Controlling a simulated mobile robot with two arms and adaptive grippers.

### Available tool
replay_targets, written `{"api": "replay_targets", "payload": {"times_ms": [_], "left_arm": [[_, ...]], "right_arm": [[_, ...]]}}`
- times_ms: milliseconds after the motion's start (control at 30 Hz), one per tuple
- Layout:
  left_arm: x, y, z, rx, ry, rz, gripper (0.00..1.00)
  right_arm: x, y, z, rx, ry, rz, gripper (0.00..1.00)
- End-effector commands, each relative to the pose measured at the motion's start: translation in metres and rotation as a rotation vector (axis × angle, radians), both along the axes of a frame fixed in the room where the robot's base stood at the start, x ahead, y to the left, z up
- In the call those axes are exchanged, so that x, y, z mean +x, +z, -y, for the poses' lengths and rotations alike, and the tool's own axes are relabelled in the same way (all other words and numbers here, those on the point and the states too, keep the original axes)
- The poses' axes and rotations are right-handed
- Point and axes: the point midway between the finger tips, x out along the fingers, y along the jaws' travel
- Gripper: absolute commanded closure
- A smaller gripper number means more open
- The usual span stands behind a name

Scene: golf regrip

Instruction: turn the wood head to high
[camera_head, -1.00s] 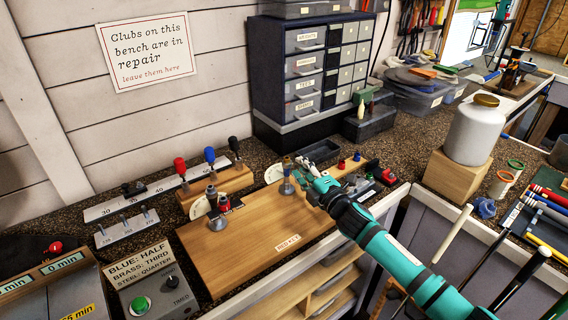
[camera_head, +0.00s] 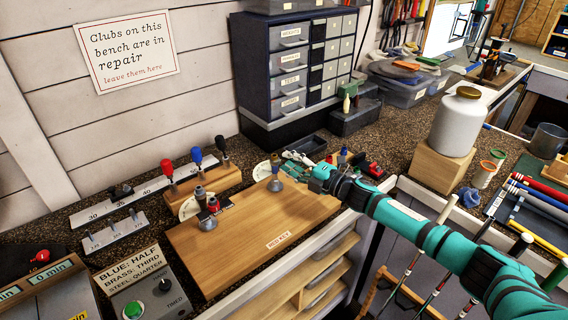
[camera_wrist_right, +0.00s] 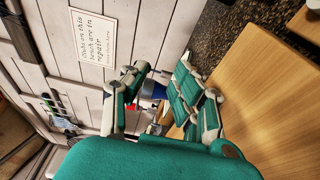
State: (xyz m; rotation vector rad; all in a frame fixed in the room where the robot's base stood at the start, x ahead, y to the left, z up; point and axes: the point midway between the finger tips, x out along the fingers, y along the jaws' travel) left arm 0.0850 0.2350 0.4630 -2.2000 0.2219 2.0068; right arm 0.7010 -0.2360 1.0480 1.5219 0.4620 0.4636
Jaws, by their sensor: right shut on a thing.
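My right gripper (camera_head: 298,160) is at the far right edge of the wooden board (camera_head: 250,245), with its arm coming in from the right. In the right wrist view my right gripper (camera_wrist_right: 150,98) is closed around a dark blue piece (camera_wrist_right: 153,89), mostly hidden by the fingers. I cannot tell if this piece is the wood head. An upright metal post with a brass and blue top (camera_head: 275,172) stands just left of the gripper on the board. A similar post with red parts (camera_head: 208,212) stands further left. White dials (camera_head: 190,207) sit behind the posts. My left gripper is not in view.
A rack (camera_head: 205,183) with red, blue and black handles stands behind the board. A drawer cabinet (camera_head: 290,75) is at the back. A control box (camera_head: 152,290) is front left.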

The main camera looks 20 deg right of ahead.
Motion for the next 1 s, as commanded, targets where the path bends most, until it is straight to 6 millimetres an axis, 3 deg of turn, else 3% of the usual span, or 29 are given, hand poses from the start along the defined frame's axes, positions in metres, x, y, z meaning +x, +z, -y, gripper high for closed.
{"api": "replay_targets", "payload": {"times_ms": [467, 500, 667, 1000], "left_arm": [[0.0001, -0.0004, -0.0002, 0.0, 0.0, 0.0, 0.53], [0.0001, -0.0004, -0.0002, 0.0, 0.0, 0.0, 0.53], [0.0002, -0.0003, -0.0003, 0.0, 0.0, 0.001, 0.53], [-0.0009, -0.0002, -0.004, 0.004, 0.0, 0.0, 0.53]], "right_arm": [[-0.0022, -0.0064, 0.0021, -0.007, 0.003, -0.009, 1.0], [-0.0023, -0.0064, 0.002, -0.008, 0.003, -0.008, 0.67], [-0.0018, -0.0047, 0.0019, -0.005, 0.003, -0.006, 0.46], [-0.0041, -0.0025, 0.0039, -0.003, 0.003, -0.003, 0.45]]}}
